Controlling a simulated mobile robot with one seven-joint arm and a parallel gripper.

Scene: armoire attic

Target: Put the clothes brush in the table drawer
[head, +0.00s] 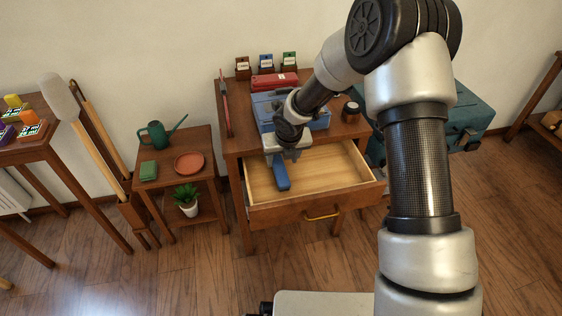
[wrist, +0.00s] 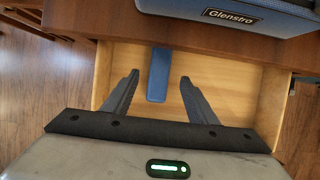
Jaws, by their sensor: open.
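The table drawer (head: 330,172) is pulled out, with a pale wood inside and a yellow handle on its front. A long blue object, apparently the clothes brush (head: 282,180), lies in the left part of the drawer. In the wrist view the brush (wrist: 158,82) sits on the drawer floor (wrist: 225,85), its far end meeting the table edge. My gripper (head: 288,156) is over the drawer above the brush. In the wrist view its open fingers (wrist: 160,77) stand on either side of the brush, with gaps showing on both sides.
A blue case (head: 318,122) stands on the tabletop just behind the drawer, with a red box (head: 275,80) and several small card boxes farther back. A dark jar (head: 351,111) is at right. A low side table (head: 178,148) with a green watering can stands at left.

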